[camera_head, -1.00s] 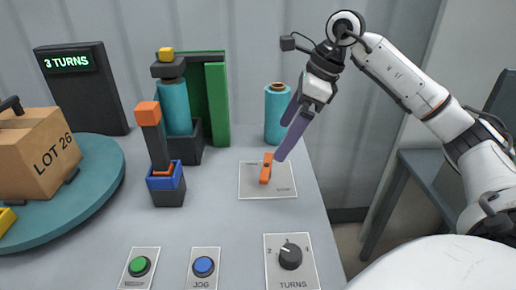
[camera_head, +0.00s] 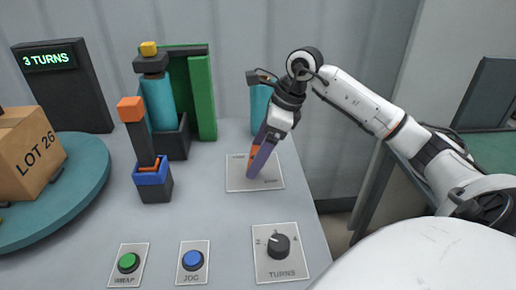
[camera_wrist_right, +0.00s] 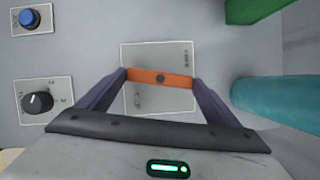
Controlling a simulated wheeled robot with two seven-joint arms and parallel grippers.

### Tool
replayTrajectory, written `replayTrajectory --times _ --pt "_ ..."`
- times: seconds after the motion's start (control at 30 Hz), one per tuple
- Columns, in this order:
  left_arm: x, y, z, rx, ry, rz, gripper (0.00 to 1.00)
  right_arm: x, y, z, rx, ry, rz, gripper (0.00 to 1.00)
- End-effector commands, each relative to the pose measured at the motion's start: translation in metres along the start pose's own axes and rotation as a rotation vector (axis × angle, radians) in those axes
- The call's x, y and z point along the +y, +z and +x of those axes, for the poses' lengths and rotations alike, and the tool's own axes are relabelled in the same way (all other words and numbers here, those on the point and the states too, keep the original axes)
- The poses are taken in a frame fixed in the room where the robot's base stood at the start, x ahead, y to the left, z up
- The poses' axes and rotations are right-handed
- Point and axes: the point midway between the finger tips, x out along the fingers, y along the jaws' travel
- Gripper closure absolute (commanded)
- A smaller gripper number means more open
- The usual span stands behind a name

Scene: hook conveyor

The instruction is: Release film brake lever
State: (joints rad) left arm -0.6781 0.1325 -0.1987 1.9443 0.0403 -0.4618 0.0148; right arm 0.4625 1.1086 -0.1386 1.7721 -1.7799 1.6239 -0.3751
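An orange bar (camera_head: 253,156) sits on a light plate (camera_head: 270,183) on the table; the plate's lettering is too small to read. My right gripper (camera_head: 256,166) is down at this bar, its purple fingers partly hiding it in the head view. In the right wrist view the bar (camera_wrist_right: 160,77) lies crosswise between the tips of my spread fingers, one at each end. I cannot tell whether they touch it. A dark lever with an orange knob (camera_head: 130,109) rises tilted from a blue-topped block (camera_head: 153,178). My left gripper is not in view.
A teal roll (camera_head: 159,103) stands by a green frame (camera_head: 203,97); another teal roll (camera_head: 260,106) stands behind my right gripper. A turntable (camera_head: 79,190) carries a LOT 26 box (camera_head: 35,155). Green (camera_head: 128,262) and blue (camera_head: 193,260) buttons and a TURNS knob (camera_head: 279,245) line the front.

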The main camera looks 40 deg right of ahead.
Motion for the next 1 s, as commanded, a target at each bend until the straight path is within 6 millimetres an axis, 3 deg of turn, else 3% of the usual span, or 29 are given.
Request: replayTrajectory --times 0.03,0.1,0.53,0.83,0.87,0.93,1.0 --pt "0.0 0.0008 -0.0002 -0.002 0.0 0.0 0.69 0.0 0.0001 -0.0003 0.0 0.0 0.0 0.25" --pt "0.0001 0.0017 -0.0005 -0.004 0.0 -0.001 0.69 0.0 0.0001 -0.0004 0.0 0.0 0.0 0.37" --pt "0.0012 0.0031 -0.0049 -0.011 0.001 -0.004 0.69 -0.0028 0.0008 -0.0016 0.0 0.076 -0.183 0.36" --pt "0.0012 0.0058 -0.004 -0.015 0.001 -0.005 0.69 -0.0027 0.0005 -0.0009 -0.001 0.079 -0.199 0.36" --pt "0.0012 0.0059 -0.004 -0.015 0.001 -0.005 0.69 -0.0027 0.0005 -0.0009 -0.001 0.079 -0.199 0.11" --pt "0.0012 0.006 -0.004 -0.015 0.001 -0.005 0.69 -0.0026 0.0005 -0.0009 -0.001 0.079 -0.198 0.0" --pt "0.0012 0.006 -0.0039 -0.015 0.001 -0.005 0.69 -0.0026 0.0005 -0.0008 -0.001 0.079 -0.197 0.0"
